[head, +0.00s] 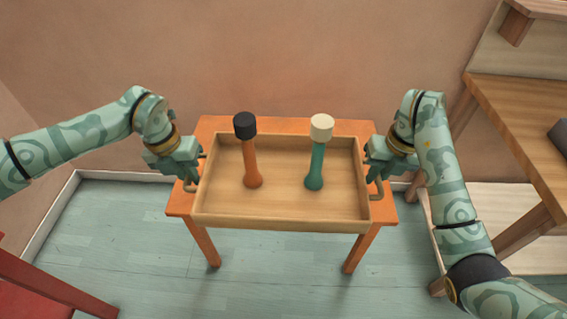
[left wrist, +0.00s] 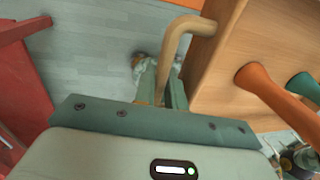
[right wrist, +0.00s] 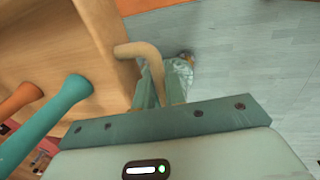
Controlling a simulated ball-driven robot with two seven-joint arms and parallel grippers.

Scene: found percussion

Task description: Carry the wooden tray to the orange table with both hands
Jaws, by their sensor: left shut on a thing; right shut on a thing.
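The wooden tray (head: 283,215) is over the orange table (head: 215,124) in the head view and looks level. I cannot tell whether it rests on the tabletop or hangs just above it. An orange mallet-like stick with a black head (head: 250,160) and a teal one with a cream head (head: 318,155) stand upright in the tray. My left gripper (head: 190,184) is shut on the tray's left handle (left wrist: 178,45). My right gripper (head: 376,186) is shut on its right handle (right wrist: 145,52).
A red piece of furniture (head: 45,290) is at the lower left. A wooden workbench (head: 520,125) with a dark object (head: 560,135) stands at the right. A plain wall rises behind the orange table. The teal plank floor (head: 120,225) is clear in front of it.

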